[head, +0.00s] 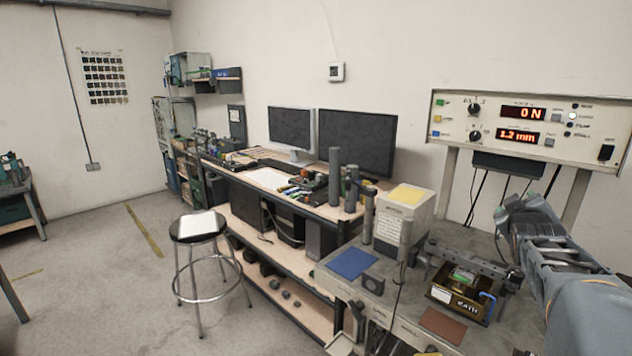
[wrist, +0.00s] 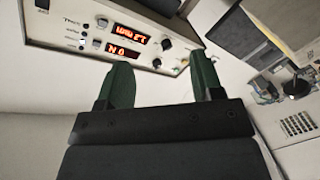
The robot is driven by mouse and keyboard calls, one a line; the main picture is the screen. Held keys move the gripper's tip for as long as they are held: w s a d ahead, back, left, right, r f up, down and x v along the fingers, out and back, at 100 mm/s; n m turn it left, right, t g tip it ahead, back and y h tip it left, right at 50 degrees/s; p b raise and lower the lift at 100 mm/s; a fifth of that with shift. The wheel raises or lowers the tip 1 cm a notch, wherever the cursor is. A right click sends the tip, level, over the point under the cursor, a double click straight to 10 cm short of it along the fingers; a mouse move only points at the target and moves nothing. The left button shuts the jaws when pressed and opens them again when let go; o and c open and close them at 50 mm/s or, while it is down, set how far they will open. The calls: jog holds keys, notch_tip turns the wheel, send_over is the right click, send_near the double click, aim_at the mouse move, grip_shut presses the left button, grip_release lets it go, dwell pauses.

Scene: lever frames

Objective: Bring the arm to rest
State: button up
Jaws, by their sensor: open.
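My arm (head: 575,285) comes in from the right edge of the head view, bent, with its wrist part raised above the right end of the bench. In the wrist view my gripper (wrist: 162,88) shows two green fingers standing apart with nothing between them. The fingers point toward the control panel, which looks tilted in that view.
A white box (head: 403,215), monitors (head: 357,142) and a stool (head: 199,228) stand further left. Floor at left is open.

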jog(key=s+a+f+m+g+y, duration=0.25)
jog(key=s+a+f, duration=0.2)
jog(key=f, duration=0.35)
jog(key=s+a+f+m+g+y, duration=0.25)
jog(key=a+f+g, duration=0.2)
jog(key=f, duration=0.25)
jog(key=s+a+f+n+g+y, duration=0.1)
jog(key=s+a+f+g, duration=0.1)
jog(key=s+a, duration=0.5)
jog(key=s+a+f+n+g+y, duration=0.1)
jog(key=s+a+f, duration=0.4)
jog(key=a, duration=0.6)
jog(key=shift+s+a+g+y+p, duration=0.45)
jog(key=shift+s+g+y, duration=0.15)
jog(key=shift+s+y, duration=0.25)
jog(key=shift+d, duration=0.1)
